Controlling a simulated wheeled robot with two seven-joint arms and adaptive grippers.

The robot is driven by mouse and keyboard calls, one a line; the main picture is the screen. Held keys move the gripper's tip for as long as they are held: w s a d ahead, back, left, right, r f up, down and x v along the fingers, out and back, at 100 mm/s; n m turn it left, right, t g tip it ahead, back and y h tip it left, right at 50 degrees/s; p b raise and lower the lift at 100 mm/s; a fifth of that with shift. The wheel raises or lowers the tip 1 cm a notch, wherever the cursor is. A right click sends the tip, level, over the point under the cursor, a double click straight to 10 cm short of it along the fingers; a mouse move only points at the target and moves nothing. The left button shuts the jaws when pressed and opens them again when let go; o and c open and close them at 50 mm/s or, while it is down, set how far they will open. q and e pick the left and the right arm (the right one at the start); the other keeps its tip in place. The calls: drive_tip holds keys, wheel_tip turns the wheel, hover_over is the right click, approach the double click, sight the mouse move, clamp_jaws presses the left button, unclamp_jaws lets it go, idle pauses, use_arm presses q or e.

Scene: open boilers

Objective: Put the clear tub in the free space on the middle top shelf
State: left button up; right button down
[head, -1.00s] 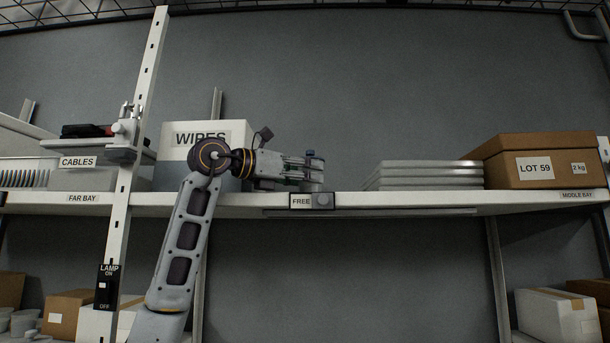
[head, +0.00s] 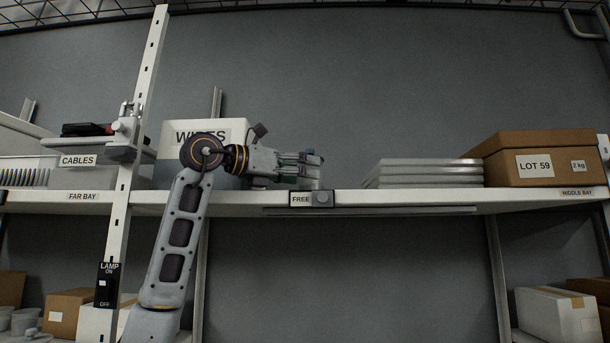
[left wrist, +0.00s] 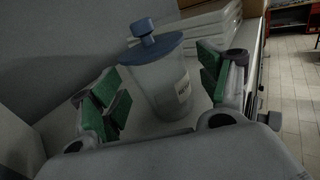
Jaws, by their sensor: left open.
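The clear tub (left wrist: 163,85), with a blue lid and knob and a white label, stands on the shelf in the left wrist view. My left gripper (left wrist: 155,98) is open, with green-padded fingers on either side of the tub and a visible gap at each side. In the head view my left gripper (head: 312,166) is over the middle top shelf (head: 400,197), above and behind the FREE label (head: 301,199). There it hides most of the tub. My right gripper is not in view.
Stacked grey-white trays (head: 425,174) and a brown LOT 59 box (head: 545,160) stand to the right. Bare shelf lies between gripper and trays. A white upright post (head: 140,100) rises at left.

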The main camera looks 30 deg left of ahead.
use_arm(q)
drive_tip(key=b+v, duration=0.2)
drive_tip(key=v, duration=0.6)
drive_tip(key=shift+s+a, duration=0.15)
drive_tip(key=shift+s, duration=0.15)
drive_tip(key=shift+v, duration=0.9)
drive_tip(key=shift+s, duration=0.1)
